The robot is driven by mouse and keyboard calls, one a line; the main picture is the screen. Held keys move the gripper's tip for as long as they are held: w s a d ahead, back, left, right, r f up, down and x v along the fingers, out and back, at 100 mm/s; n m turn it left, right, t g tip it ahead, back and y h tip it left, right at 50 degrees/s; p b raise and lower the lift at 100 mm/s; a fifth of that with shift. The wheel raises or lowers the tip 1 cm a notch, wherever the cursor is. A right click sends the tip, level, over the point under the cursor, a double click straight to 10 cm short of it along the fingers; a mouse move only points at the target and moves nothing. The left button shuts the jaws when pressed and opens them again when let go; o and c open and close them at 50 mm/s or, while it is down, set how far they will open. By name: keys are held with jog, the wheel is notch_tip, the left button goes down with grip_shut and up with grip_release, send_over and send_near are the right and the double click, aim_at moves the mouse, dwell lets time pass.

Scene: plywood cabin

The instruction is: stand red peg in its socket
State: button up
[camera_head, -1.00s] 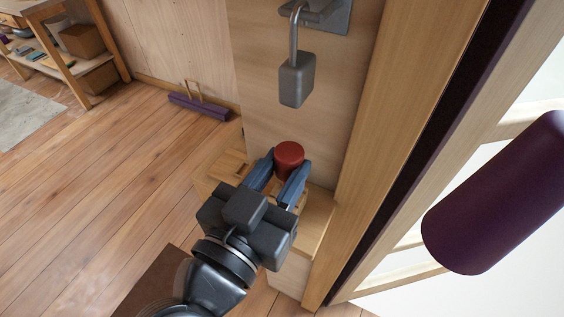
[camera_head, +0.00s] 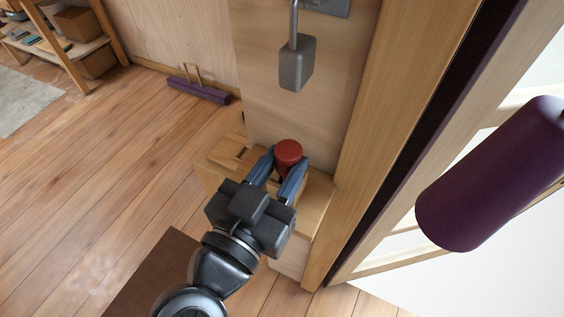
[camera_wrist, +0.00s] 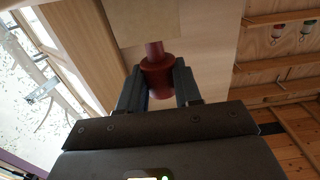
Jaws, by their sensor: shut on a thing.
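The red peg (camera_head: 288,152) is between the fingers of my gripper (camera_head: 283,165), above a light wooden ledge (camera_head: 314,207) at the foot of a plywood panel. My gripper is shut on it. In the wrist view the red peg (camera_wrist: 157,76) shows a wide body between the fingers and a narrower neck beyond them. The neck's end meets the edge of a pale surface in the picture; I cannot tell whether they touch. I cannot make out the socket; my gripper and the peg cover part of the ledge.
A grey padlock (camera_head: 296,63) hangs on the panel behind the peg. A wooden post (camera_head: 385,130) stands close on the right, with a dark purple cylinder (camera_head: 490,175) beyond it. A slotted wooden piece (camera_head: 228,152) lies left of my gripper. Open floor (camera_head: 110,165) is at left.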

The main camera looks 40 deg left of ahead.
jog(key=o, duration=1.1)
jog(key=shift+s, duration=0.15)
jog(key=v, duration=0.7)
jog(key=shift+s, duration=0.3)
jog(key=shift+d, duration=0.1)
jog(key=d+m+t+h, duration=0.4)
jog(key=d, duration=2.1)
jog(key=s+d+f+g, duration=0.1)
jog(key=s+d+g, duration=0.1)
jog(key=s+d, duration=0.2)
jog(key=s+d+f+g, duration=0.2)
jog(key=s+d, duration=0.2)
jog(key=s+d+f+n+g, duration=0.1)
jog(key=s+d+f+g, duration=0.1)
jog(key=s+d, duration=0.2)
jog(key=shift+s+d+g, duration=0.1)
jog(key=shift+s+g, duration=0.2)
jog(key=shift+s, duration=0.15)
